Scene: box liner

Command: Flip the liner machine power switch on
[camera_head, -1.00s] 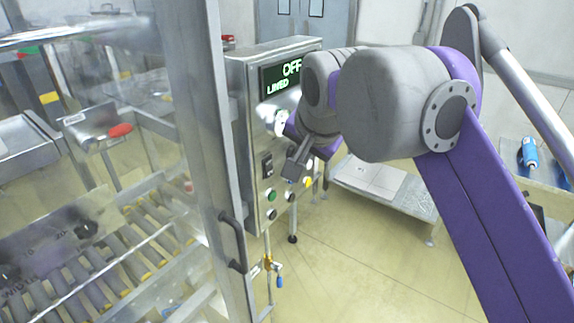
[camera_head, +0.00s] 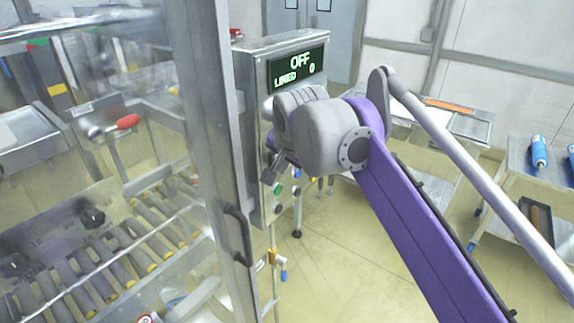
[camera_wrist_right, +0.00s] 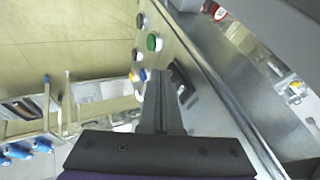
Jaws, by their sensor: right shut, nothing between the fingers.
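The liner machine's control panel (camera_head: 247,130) is a grey metal box with a green-lit display (camera_head: 297,66) reading "OFF" and "LINED 0". My right gripper (camera_head: 270,172) is in front of the panel's lower part, with no object in it. In the right wrist view its shut fingers (camera_wrist_right: 160,85) point along the panel face. A black power switch (camera_wrist_right: 182,80) shows just right of the fingertips there; I cannot tell whether they touch it. In the head view my right gripper and wrist hide the switch. My left gripper is not in view.
A green button (camera_wrist_right: 154,42) and other buttons sit near the switch. The clear-walled roller conveyor (camera_head: 120,255) and a door handle (camera_head: 240,235) are left of the panel. Carts with blue bottles (camera_head: 539,151) stand right. The floor before the panel is open.

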